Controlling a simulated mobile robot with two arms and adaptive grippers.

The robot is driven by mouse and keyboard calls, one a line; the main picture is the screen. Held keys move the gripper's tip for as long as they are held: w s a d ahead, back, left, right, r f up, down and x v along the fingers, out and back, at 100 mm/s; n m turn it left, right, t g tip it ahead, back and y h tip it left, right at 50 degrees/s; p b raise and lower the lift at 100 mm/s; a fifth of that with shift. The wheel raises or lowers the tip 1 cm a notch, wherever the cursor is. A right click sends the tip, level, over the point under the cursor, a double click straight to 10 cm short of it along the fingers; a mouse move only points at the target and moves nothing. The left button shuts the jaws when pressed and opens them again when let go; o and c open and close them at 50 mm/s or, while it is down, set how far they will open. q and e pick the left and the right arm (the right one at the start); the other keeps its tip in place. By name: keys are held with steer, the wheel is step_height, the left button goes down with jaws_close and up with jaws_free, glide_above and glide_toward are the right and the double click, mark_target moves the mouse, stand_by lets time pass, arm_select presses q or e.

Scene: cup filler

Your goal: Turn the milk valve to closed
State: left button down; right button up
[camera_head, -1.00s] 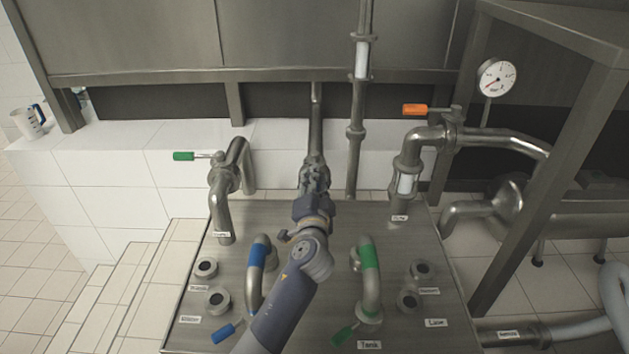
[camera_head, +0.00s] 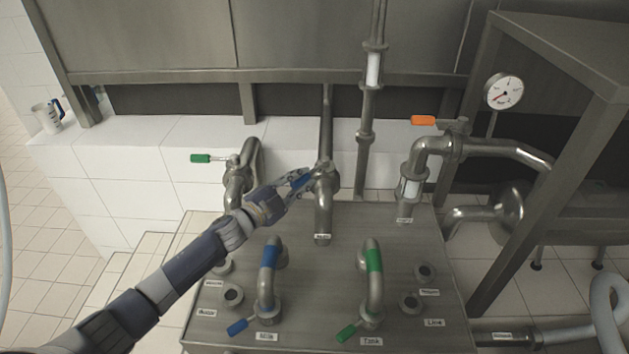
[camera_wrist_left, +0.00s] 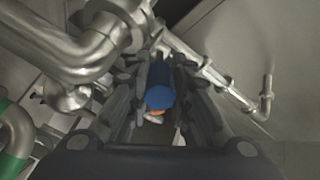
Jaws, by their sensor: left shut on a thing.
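The blue valve handle (camera_head: 300,181) sits on the middle upright pipe (camera_head: 324,212). It points left from the pipe in the head view. My left gripper (camera_head: 292,184) is shut around this handle, with the arm coming in from the lower left. In the left wrist view the blue handle (camera_wrist_left: 160,90) lies between my two fingers. A second blue lever (camera_head: 238,327) sits at the front of the panel, beside a label that seems to read "Milk" (camera_head: 267,337). The middle pipe's label is too small to read surely. My right gripper is out of view.
A green lever (camera_head: 201,158) is on the left pipe and an orange lever (camera_head: 424,120) on the right pipe. Blue- and green-banded bent pipes (camera_head: 374,262) rise from the steel panel (camera_head: 320,290). A gauge (camera_head: 504,92) is at the right.

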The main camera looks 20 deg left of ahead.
arm_select(q)
steer(key=shift+w+a+m+g+h+b, duration=0.3)
steer(key=shift+a+m+g+h+b, duration=0.15)
steer(key=shift+a+m+h, duration=0.35)
steer(key=shift+d, duration=0.2)
